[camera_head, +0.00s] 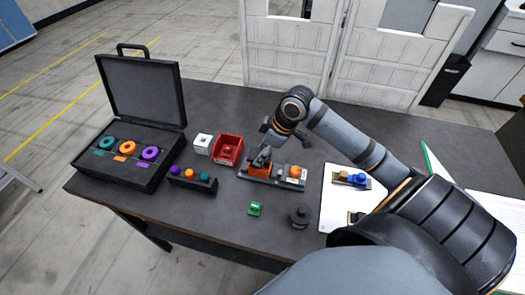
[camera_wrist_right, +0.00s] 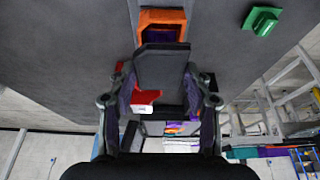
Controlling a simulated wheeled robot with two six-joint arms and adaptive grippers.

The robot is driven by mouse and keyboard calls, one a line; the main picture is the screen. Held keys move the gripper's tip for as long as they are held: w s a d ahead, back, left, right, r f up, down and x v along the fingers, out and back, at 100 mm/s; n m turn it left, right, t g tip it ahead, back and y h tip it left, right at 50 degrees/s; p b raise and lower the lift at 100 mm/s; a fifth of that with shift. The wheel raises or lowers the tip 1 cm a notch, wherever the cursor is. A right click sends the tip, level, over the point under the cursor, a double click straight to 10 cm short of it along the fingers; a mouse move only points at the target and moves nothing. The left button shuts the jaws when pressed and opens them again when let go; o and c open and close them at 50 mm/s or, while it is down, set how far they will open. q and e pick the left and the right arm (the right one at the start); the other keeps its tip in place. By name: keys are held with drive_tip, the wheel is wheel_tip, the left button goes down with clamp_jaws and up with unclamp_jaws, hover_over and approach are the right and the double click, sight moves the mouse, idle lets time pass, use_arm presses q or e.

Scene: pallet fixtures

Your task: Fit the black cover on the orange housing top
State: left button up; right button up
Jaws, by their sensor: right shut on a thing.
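The orange housing (camera_head: 259,171) stands on a grey fixture base (camera_head: 279,181) near the table's middle. It is open at the top, and the wrist view shows purple inside its orange rim (camera_wrist_right: 162,15). My right gripper (camera_head: 265,157) is over the housing, shut on the dark cover (camera_wrist_right: 162,66). In the wrist view the cover is a flat dark plate between the fingers (camera_wrist_right: 162,85), next to the housing opening and overlapping its lower edge in the picture. I cannot tell whether they touch. My left gripper is not in view.
An orange knob (camera_head: 297,171) sits on the same base. A red bin (camera_head: 228,150) and white cube (camera_head: 202,143) stand behind left. A green block (camera_head: 255,209) and a black round part (camera_head: 299,217) lie in front. An open black case (camera_head: 142,92) stands left.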

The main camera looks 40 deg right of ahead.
drive_tip(key=shift+p, duration=0.65)
idle(0.7)
drive_tip(key=shift+f+b, duration=0.95)
drive_tip(key=shift+f, duration=0.5)
idle(0.9)
drive_tip(key=o, duration=1)
drive_tip(key=shift+c, duration=1.2)
drive_tip(key=shift+r, duration=0.1)
